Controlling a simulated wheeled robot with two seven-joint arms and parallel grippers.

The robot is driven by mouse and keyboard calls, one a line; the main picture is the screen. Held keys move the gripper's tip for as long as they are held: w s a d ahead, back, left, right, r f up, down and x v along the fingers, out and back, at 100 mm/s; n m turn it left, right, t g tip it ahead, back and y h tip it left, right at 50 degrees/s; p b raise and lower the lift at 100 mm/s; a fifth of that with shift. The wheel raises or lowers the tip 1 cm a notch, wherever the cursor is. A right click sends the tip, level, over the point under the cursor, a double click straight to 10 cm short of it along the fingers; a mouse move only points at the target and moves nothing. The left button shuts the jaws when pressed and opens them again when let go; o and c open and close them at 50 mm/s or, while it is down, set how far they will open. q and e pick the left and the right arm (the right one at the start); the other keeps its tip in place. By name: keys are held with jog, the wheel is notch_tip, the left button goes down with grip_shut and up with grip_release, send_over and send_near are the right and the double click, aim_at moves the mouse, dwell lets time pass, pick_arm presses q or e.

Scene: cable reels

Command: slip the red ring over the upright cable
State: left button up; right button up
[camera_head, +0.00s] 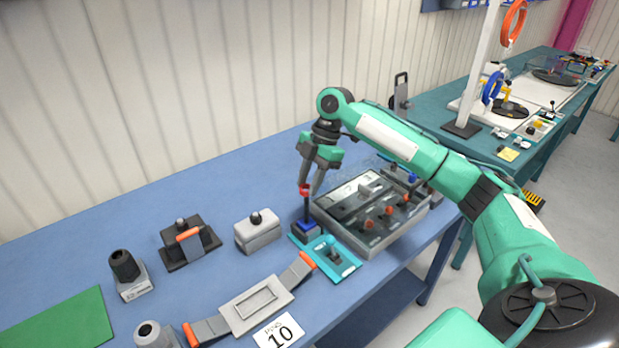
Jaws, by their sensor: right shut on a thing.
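The small red ring (304,189) is at the fingertips of my right gripper (311,188), which is shut on it and points down. The dark upright cable (306,211) rises from a small block with a blue top (306,228) on the blue table. The ring is at the cable's upper end in the picture. It is too small to tell whether it is around the cable, above it or beside it. My left gripper is not in view.
A grey tray (372,240) with orange-topped parts stands right of the cable. A teal plate (334,262) lies in front. A grey box (258,237) and a black holder with an orange handle (189,243) stand to the left. A wall runs behind the table.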

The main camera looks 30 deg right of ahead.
dwell(0.6)
jog(key=shift+f, duration=0.85)
jog(key=shift+f, duration=0.85)
jog(key=o, duration=1)
jog(key=shift+o, duration=0.2)
jog(key=shift+r, duration=0.1)
jog(key=b+v, duration=0.2)
jog(key=v, duration=1.1)
jog(key=shift+d+r, duration=0.15)
jog(key=shift+r, duration=0.15)
